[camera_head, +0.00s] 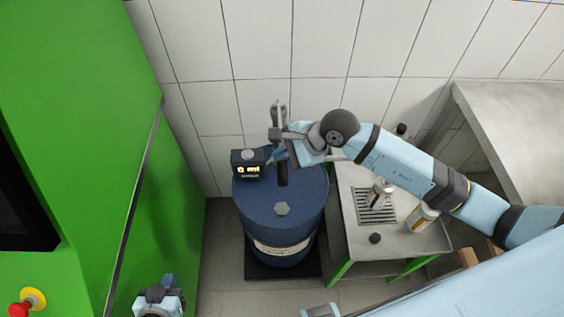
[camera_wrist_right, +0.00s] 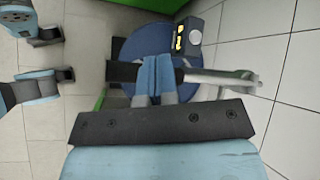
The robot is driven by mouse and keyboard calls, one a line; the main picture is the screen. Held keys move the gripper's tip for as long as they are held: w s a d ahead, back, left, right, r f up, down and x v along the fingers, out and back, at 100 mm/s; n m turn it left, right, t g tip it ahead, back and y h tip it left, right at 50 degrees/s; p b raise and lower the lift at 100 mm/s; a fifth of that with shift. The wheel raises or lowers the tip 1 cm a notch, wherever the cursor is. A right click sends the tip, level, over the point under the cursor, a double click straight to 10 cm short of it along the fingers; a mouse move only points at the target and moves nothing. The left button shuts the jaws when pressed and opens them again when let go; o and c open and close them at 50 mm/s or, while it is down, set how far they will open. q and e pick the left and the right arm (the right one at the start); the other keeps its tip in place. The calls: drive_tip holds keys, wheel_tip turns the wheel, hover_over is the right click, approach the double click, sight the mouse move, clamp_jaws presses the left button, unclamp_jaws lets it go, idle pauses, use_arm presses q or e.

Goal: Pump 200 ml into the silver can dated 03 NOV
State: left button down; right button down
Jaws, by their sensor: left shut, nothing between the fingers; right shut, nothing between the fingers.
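The grey pump handle (camera_head: 279,112) rises above the drum. My right gripper (camera_head: 278,154) is shut and empty, right beside the pump; contact is unclear. A silver can (camera_head: 381,191) stands on the drain grate of the side table. A second can (camera_head: 421,217), with an orange-brown label, stands near the table's right edge. No dates are legible. My left gripper (camera_head: 160,290) is shut and empty, low at left.
The steel side table (camera_head: 350,235) has green legs and holds a small dark round object (camera_head: 375,238). A dark bottle top (camera_head: 401,129) shows behind my right arm. A green cabinet (camera_head: 70,130) with a red emergency button (camera_head: 20,309) fills the left. Floor before the drum is clear.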

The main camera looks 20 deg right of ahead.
drive_tip(key=shift+f, duration=0.15)
idle(0.4)
drive_tip(key=shift+f+b, duration=0.3)
drive_tip(key=shift+b, duration=0.25)
drive_tip(key=shift+f, duration=0.2)
idle(0.4)
